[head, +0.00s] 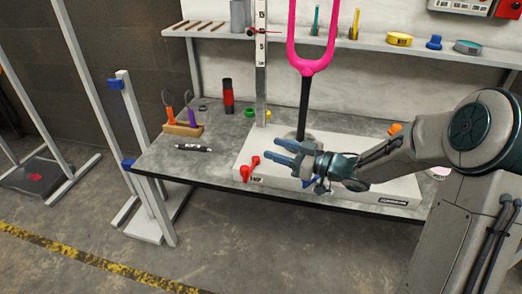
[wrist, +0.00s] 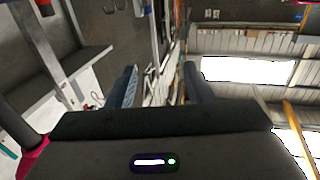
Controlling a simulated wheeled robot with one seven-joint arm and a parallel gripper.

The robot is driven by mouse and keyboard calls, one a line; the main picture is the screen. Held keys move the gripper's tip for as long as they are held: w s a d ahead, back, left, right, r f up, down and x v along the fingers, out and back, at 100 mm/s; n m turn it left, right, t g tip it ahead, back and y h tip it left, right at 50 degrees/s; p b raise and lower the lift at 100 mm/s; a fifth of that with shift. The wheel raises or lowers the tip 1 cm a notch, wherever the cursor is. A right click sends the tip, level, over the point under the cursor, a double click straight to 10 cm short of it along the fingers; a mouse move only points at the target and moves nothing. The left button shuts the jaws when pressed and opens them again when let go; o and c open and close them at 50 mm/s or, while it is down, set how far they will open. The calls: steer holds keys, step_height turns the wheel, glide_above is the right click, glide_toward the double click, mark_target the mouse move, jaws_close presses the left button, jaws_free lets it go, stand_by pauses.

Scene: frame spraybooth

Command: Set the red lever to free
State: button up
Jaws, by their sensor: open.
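The red lever (head: 250,167) sits at the front left corner of the white base (head: 330,188) on the workbench, with a small partly readable label beside it. It lies tilted, with a red knob at each end. My gripper (head: 271,151) is open and empty, just right of the lever, its blue fingers pointing left above the base. I see no contact with the lever, though the exact gap is hard to judge. The wrist view shows the two spread fingers (wrist: 160,84) with nothing between them. The lever is not visible there.
A magenta fork (head: 313,66) on a black post rises from the base behind my gripper. A tall ruler (head: 261,60) stands behind the lever. The grey bench (head: 217,150) also holds a marker (head: 193,148), a wooden tool block (head: 183,129) and a red-black bottle (head: 228,96).

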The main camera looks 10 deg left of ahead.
steer(key=shift+d+r, duration=0.3)
steer(key=shift+d, duration=0.2)
steer(key=shift+d+r, duration=0.25)
steer(key=shift+d, duration=0.25)
